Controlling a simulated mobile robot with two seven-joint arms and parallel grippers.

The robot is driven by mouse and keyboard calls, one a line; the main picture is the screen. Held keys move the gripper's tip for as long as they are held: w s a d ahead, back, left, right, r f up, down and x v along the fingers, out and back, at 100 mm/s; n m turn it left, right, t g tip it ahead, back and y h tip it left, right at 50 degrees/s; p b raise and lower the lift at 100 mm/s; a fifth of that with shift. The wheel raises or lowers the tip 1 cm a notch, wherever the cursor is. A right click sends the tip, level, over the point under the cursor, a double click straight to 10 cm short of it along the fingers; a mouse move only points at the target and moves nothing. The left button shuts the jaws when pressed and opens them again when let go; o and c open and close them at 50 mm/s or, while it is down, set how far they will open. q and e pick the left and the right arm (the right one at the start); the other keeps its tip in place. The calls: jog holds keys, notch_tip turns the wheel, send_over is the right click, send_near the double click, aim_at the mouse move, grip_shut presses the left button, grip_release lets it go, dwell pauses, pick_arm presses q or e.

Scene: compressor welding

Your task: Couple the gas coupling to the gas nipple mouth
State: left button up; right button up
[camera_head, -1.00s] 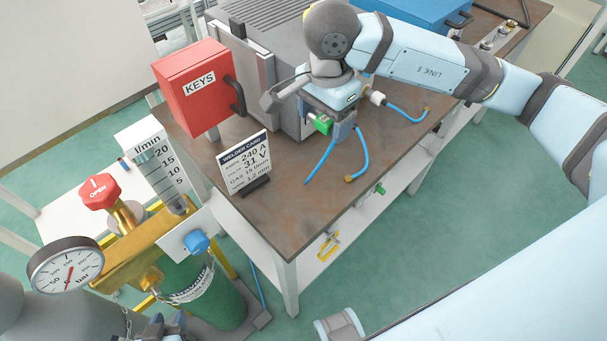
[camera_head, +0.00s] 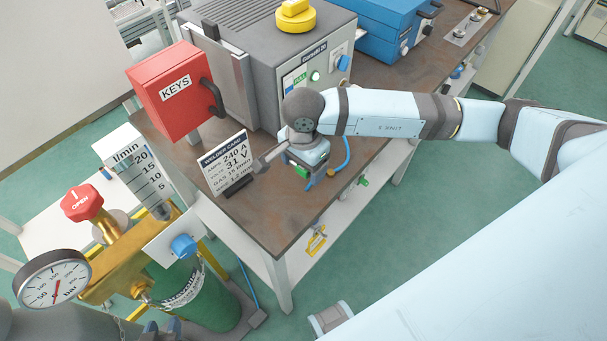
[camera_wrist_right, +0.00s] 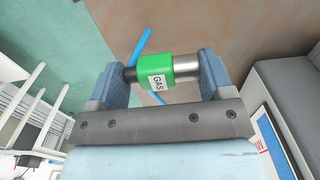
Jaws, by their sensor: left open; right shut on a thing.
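The gas coupling (camera_wrist_right: 170,70) is a green sleeve marked GAS with a silver end and a dark end. My right gripper (camera_wrist_right: 165,75) is shut on it, one blue-grey finger at each end. In the head view, my right gripper (camera_head: 302,173) is over the front part of the bench, with a bit of the green coupling showing. A blue hose (camera_wrist_right: 138,55) shows behind the coupling in the wrist view. My left gripper (camera_head: 163,328) is at the bottom edge, partly cut off, below the green cylinder, open. I cannot make out the gas nipple mouth for certain.
The brown bench (camera_head: 262,213) carries a red KEYS box (camera_head: 172,90), a welder card (camera_head: 226,163), a grey welder (camera_head: 262,50) with a yellow knob on top, and a blue case (camera_head: 392,30). The green gas cylinder (camera_head: 205,300) with brass regulator and gauge (camera_head: 52,278) stands left.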

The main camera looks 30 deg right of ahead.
aim_at(304, 184)
jog(key=shift+f, duration=2.3)
jog(key=shift+f+b, duration=0.3)
jog(key=shift+b, duration=0.1)
jog(key=o, duration=1.1)
jog(key=shift+r, duration=0.1)
jog(key=shift+r+p, duration=0.45)
jog(key=r, duration=0.8)
jog(key=r+b, duration=0.1)
jog(key=r, duration=0.4)
jog(key=shift+s+d, duration=0.2)
jog(key=shift+s, duration=0.15)
